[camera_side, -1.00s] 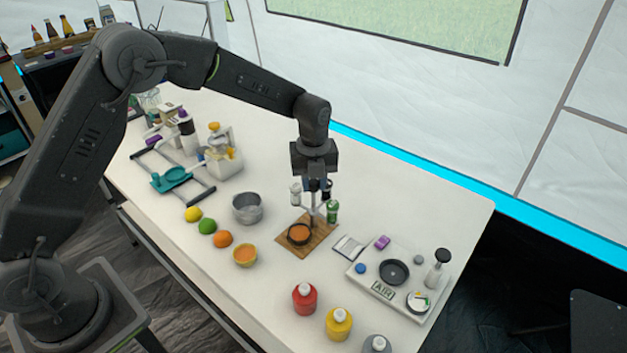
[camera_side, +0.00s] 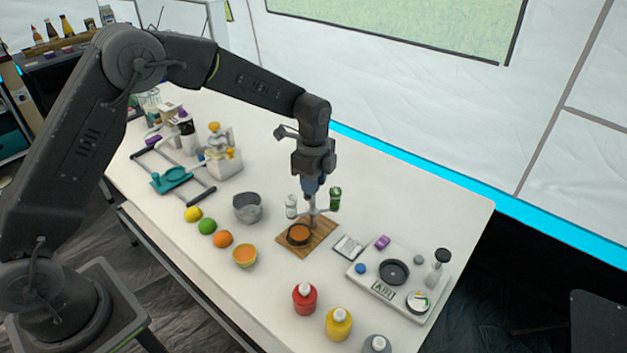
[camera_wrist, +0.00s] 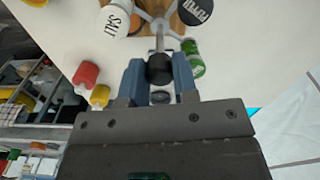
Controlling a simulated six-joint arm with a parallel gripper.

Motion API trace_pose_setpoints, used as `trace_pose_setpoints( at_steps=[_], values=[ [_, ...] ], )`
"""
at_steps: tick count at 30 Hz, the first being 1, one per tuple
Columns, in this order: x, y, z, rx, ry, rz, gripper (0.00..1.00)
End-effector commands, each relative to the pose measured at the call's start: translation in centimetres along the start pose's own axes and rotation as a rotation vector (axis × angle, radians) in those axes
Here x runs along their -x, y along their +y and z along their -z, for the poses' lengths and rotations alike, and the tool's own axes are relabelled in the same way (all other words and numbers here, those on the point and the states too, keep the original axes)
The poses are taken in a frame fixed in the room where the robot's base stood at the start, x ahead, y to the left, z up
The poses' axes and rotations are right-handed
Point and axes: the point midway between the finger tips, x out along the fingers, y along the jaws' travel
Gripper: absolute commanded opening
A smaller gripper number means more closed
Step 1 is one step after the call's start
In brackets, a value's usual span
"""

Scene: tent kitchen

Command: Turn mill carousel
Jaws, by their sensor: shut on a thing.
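The mill carousel stands on a wooden board (camera_side: 322,236), with thin grey arms (camera_wrist: 160,30) around a central post. A white mill marked SALT (camera_wrist: 114,20) hangs at the left of the wrist view and shows at the left of the carousel in the side view (camera_side: 291,206). A green mill (camera_wrist: 193,58) is at the right in both views, also in the side view (camera_side: 335,197). A black mill (camera_wrist: 195,10) with white lettering shows in the wrist view; the side view hides it. My gripper (camera_wrist: 160,78) is shut on the black knob (camera_wrist: 159,68) atop the post.
A dark dish with orange contents (camera_side: 299,235) sits on the board beside the carousel. A metal bowl (camera_side: 247,208) is left, a notepad (camera_side: 348,246) and a white tray (camera_side: 413,298) right. Red (camera_side: 305,299) and yellow (camera_side: 339,323) bottles stand in front.

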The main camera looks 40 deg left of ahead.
Motion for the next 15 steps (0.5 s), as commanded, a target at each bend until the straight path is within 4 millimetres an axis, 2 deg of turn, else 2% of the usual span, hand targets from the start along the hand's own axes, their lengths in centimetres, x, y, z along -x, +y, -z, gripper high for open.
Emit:
trace_pose_setpoints(
  at_steps=[15],
  values=[
    [0.1, -0.03, 0.01, 0.445, 0.001, 0.001, 0.03]
  ],
)
